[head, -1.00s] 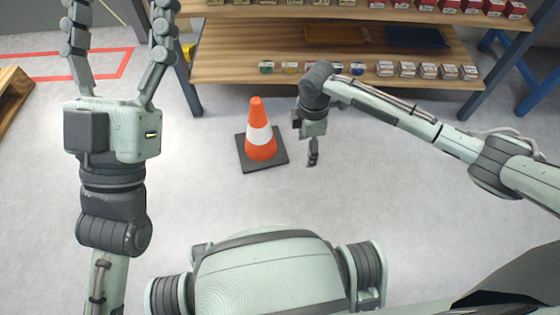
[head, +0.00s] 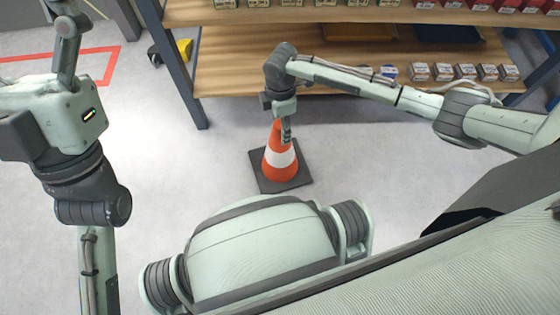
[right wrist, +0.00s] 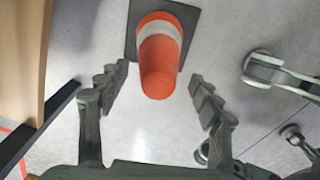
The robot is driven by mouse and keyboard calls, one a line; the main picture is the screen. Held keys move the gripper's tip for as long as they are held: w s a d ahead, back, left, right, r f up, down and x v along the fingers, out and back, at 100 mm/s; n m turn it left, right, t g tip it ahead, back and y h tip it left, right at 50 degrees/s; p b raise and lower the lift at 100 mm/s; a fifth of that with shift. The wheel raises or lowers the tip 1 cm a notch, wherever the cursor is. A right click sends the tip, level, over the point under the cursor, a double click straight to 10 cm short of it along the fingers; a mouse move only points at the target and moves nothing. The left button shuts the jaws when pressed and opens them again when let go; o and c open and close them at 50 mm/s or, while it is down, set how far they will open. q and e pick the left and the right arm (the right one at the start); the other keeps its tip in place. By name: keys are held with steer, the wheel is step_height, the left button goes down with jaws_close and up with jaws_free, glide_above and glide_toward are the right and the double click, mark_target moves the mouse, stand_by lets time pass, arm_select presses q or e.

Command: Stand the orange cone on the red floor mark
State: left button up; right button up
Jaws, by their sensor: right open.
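The orange cone (head: 270,166) with a white band stands upright on its dark square base on the grey floor, in front of the shelf. My right gripper (head: 286,132) is at the cone's upper part in the head view and hides some of it. In the right wrist view the cone (right wrist: 158,75) shows between the two spread fingers (right wrist: 160,90), with a gap on each side. The red floor mark (head: 108,68) is a red outline at the upper left, partly cut off.
A wooden shelf (head: 230,70) with several small boxes stands behind the cone, its dark post (head: 190,85) at the left. A yellow object (head: 184,48) and a black one (head: 154,56) lie by the post. Floor left of the cone is clear.

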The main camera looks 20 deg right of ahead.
steer(key=shift+c, duration=0.4)
jaws_close()
steer(key=shift+w+a+r, duration=0.1)
steer(key=shift+r, duration=0.15)
